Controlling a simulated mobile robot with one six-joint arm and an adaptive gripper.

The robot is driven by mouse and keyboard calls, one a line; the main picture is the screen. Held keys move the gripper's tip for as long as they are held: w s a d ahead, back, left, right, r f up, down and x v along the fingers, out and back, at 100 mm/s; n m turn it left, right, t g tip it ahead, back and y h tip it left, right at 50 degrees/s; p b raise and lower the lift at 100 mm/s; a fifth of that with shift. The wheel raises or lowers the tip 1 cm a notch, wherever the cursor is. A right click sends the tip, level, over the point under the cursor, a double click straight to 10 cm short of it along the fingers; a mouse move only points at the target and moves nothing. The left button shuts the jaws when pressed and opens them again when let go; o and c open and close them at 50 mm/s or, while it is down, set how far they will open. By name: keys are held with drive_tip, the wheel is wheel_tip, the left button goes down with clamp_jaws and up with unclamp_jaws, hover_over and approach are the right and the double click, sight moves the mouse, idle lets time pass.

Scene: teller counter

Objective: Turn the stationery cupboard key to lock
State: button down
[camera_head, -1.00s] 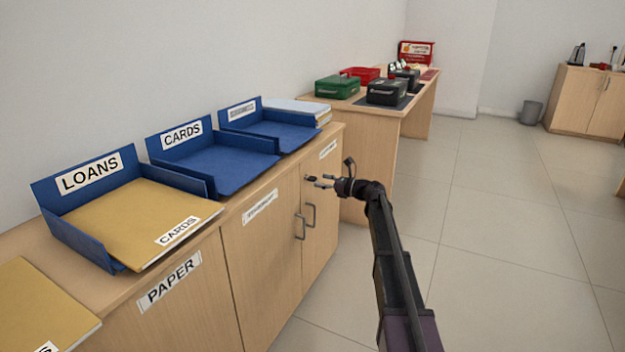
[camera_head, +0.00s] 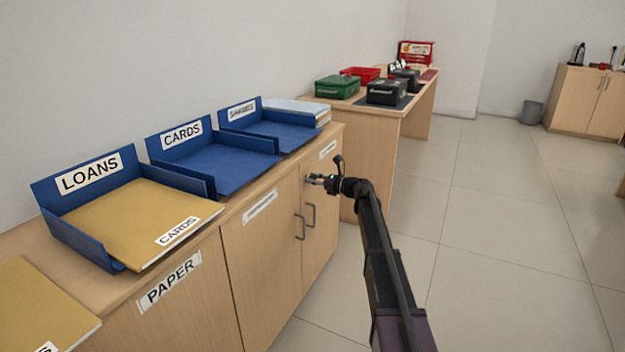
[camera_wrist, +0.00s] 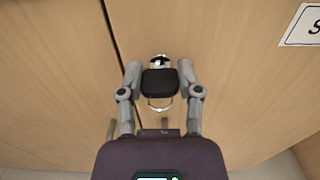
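The key, with a dark rounded head (camera_wrist: 160,82), sits in a silver lock (camera_wrist: 160,61) on the stationery cupboard door (camera_wrist: 230,110). A metal ring hangs below the head. In the wrist view my gripper (camera_wrist: 160,72) has one finger on each side of the key head, very close to it. Whether the fingers press on the head or stand just clear of it cannot be told. In the head view my gripper (camera_head: 314,180) is at the upper part of the cupboard doors (camera_head: 262,250), and it hides the key there.
Two grey door handles (camera_head: 310,215) lie below my gripper. The cupboard top carries blue trays (camera_head: 215,170) and folders (camera_head: 135,218). A desk (camera_head: 350,118) with cash boxes stands beyond. The tiled floor (camera_head: 490,240) at the right is clear.

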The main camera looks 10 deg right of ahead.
drive_tip(key=shift+a+n, duration=0.1)
drive_tip(key=shift+n, duration=0.3)
drive_tip(key=n, duration=0.8)
drive_tip(key=shift+s+a+n, duration=0.1)
drive_tip(key=shift+n, duration=0.3)
drive_tip(key=n, duration=0.4)
drive_tip(key=shift+f+n, duration=0.1)
drive_tip(key=shift+n, duration=0.2)
drive_tip(key=shift+a+n, duration=0.1)
drive_tip(key=shift+n, duration=1.8)
drive_tip(key=shift+c, duration=1.4)
unclamp_jaws()
